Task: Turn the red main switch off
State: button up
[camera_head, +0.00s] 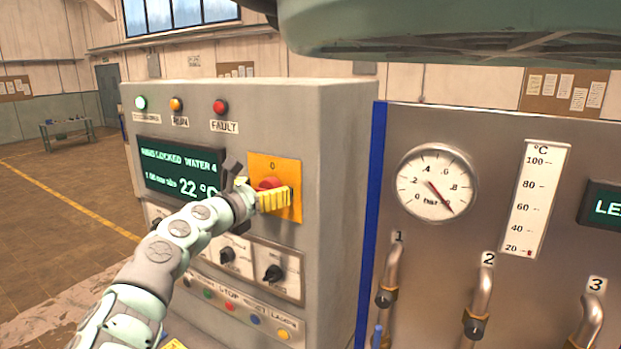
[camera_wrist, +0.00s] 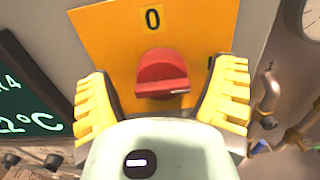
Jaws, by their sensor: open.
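The red main switch (camera_wrist: 162,74) is a round knob with a raised handle, mounted on a yellow plate (camera_wrist: 105,35). A "0" is printed above it, and a black mark shows to its right. Its handle lies nearly level, with a white line at its right end. In the head view the switch (camera_head: 270,183) is partly hidden by my gripper (camera_head: 273,199). In the wrist view my gripper (camera_wrist: 165,105) is open, with one yellow finger on each side of the switch. I cannot tell whether either finger touches the knob.
The grey cabinet has a green display (camera_head: 180,172) left of the switch, lamps above, and black knobs (camera_head: 273,273) and coloured buttons below. To the right, a panel carries a round gauge (camera_head: 435,183), a thermometer scale (camera_head: 535,198) and several pipes with valves.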

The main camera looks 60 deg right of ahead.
jog(key=shift+s+d, duration=0.1)
jog(key=shift+d, duration=0.1)
jog(key=shift+c, duration=0.3)
jog(key=c, duration=1.1)
